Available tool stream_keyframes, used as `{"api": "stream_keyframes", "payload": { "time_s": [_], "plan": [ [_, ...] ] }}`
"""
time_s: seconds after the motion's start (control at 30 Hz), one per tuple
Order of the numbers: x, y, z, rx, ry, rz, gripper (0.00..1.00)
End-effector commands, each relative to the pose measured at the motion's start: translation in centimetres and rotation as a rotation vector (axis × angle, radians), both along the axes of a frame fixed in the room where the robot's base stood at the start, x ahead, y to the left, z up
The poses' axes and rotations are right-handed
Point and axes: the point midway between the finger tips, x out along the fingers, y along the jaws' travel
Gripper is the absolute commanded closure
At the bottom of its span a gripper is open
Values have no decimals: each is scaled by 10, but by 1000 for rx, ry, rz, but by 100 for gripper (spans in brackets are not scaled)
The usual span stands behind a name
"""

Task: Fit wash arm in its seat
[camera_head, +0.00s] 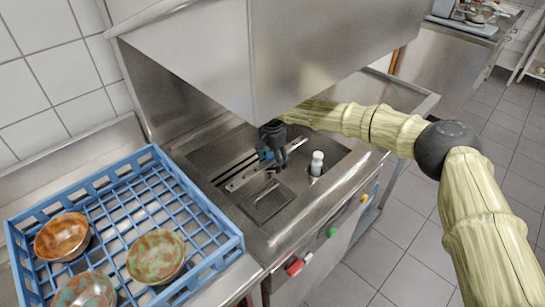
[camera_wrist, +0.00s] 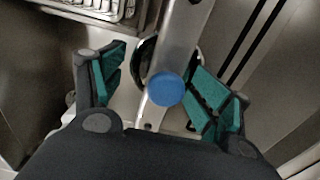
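The wash arm (camera_head: 243,179) is a long metal bar lying diagonally low in the open dishwasher's basin. In the wrist view the wash arm (camera_wrist: 185,35) runs between my fingers, with a round blue cap (camera_wrist: 165,89) on it. My gripper (camera_head: 272,154) points down over the bar's middle. In the wrist view my gripper (camera_wrist: 156,68) has its green-padded fingers spread, one on each side of the bar, with gaps visible. A dark round edge shows behind the bar; I cannot tell whether it is the seat. The bar's underside is hidden.
The raised steel hood (camera_head: 310,50) hangs close above my arm. A square strainer (camera_head: 268,201) and a white bottle-like part (camera_head: 317,163) are in the basin (camera_head: 330,150). A blue rack (camera_head: 215,220) with several bowls stands at left.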

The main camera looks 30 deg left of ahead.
Motion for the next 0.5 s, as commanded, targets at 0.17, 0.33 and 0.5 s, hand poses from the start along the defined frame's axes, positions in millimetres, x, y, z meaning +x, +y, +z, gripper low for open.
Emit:
{"api": "stream_keyframes", "payload": {
  "time_s": [0.17,0.33,0.5],
  "plan": [
    [-3,2,-1,1,3,4,27],
    [-1,2,1,3,0,2,27],
    [0,2,3,3,-2,1,27]
  ]
}}
